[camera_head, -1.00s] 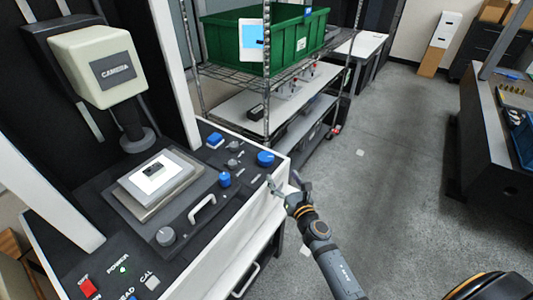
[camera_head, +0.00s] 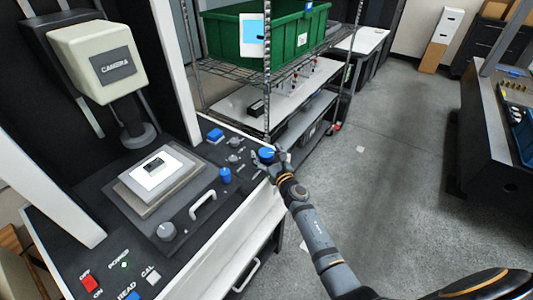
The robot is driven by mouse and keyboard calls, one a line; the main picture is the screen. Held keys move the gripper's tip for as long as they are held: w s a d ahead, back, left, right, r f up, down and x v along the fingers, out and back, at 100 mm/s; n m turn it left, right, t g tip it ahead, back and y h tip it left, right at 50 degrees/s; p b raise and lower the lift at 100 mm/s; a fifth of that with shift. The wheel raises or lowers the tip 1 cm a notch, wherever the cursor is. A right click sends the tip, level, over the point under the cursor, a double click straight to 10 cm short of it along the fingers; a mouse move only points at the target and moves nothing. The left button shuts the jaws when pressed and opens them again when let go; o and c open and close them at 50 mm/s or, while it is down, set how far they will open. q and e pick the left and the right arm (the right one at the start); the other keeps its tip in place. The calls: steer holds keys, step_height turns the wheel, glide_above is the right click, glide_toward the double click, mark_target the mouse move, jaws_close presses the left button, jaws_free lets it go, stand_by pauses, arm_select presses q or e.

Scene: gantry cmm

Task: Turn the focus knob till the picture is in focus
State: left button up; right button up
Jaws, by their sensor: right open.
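A machine with a tilted panel (camera_head: 107,218) stands at the left. A round blue knob (camera_head: 266,153) sits at the panel's right end. My right gripper (camera_head: 271,163) is open at this knob, its fingers close to the knob's near side; I cannot tell whether they touch it. An upright blue knob (camera_head: 225,174) and a large grey knob (camera_head: 166,231) are further left. No readable label shows which one is the focus knob. The camera head (camera_head: 112,67), marked CAMERA, hangs above a stage with a white plate (camera_head: 176,176) and a small dark part (camera_head: 153,165) on it. My left gripper is not in view.
A bar handle (camera_head: 203,206) stands up from the panel left of my right gripper. A red switch (camera_head: 89,283) is at the near left. A wire rack with a green crate (camera_head: 285,40) stands behind.

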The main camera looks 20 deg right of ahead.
steer(key=c, duration=1.2)
steer(key=shift+n+y, duration=0.4)
steer(key=shift+y, duration=0.2)
steer(key=shift+n+y, duration=0.3)
steer(key=shift+y, duration=0.2)
steer(key=shift+d+f+n+g+y, duration=0.1)
steer(key=shift+n+g+y, duration=0.5)
steer(key=shift+y, duration=0.4)
steer(key=n+g+y+b, duration=0.1)
steer(key=n+y+b, duration=0.1)
steer(key=shift+f+y+b, duration=0.1)
steer(key=shift+y+b, duration=0.2)
steer(key=shift+n+g+y+b, duration=0.6)
steer(key=shift+n+y+b, duration=0.1)
steer(key=shift+y+b, duration=0.2)
steer(key=shift+r, duration=0.2)
